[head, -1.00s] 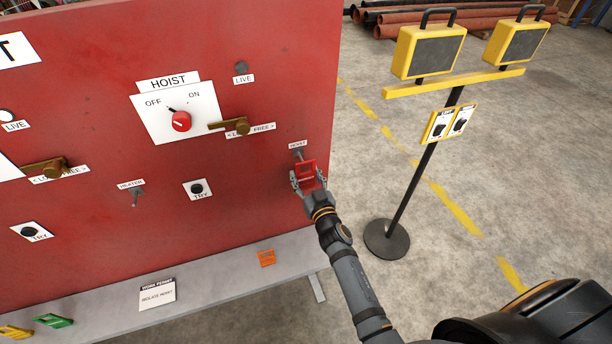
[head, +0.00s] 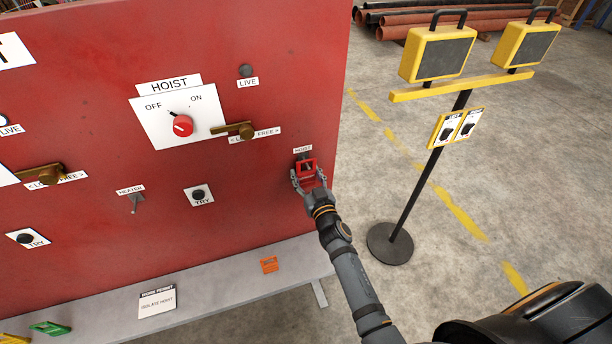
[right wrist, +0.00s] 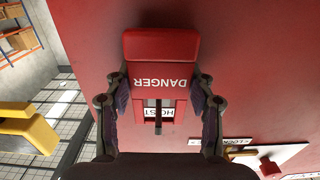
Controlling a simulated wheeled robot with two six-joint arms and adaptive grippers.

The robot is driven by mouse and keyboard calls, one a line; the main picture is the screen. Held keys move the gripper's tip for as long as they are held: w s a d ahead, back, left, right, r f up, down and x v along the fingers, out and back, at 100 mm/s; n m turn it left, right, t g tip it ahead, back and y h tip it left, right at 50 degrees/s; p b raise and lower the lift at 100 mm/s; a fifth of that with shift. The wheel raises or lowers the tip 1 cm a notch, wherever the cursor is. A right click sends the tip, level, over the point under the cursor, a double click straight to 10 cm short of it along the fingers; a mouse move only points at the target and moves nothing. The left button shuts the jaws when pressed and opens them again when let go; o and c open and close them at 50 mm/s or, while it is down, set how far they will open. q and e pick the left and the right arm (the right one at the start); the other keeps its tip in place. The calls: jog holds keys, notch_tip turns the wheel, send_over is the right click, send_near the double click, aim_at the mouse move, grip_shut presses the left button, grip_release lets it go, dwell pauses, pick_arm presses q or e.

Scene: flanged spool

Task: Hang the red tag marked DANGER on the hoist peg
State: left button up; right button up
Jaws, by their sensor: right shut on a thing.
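The red tag (head: 306,168) marked DANGER is held upright at the right part of the red panel, just under the small HOIST label (head: 303,149). My right gripper (head: 308,178) is shut on it, one finger on each side. In the right wrist view the tag (right wrist: 160,48) shows its lettering upside down. Through its window I see a dark peg (right wrist: 158,118) and part of the HOIST label. I cannot tell whether the peg passes through the window or stands behind it. My left gripper is out of view.
The red panel (head: 90,110) carries a HOIST switch (head: 182,126), a brass latch (head: 246,132) and the heater peg (head: 134,202). A grey shelf (head: 220,288) below holds a work permit card (head: 157,301), an orange tag (head: 269,265) and a green tag (head: 50,328). A lamp stand (head: 405,200) stands to the right.

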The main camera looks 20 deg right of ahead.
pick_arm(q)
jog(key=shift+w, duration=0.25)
pick_arm(e)
jog(key=o, duration=1.1)
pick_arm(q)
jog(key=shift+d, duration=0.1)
pick_arm(e)
jog(key=s, duration=1.2)
jog(key=shift+d, duration=0.25)
jog(key=shift+f, duration=0.1)
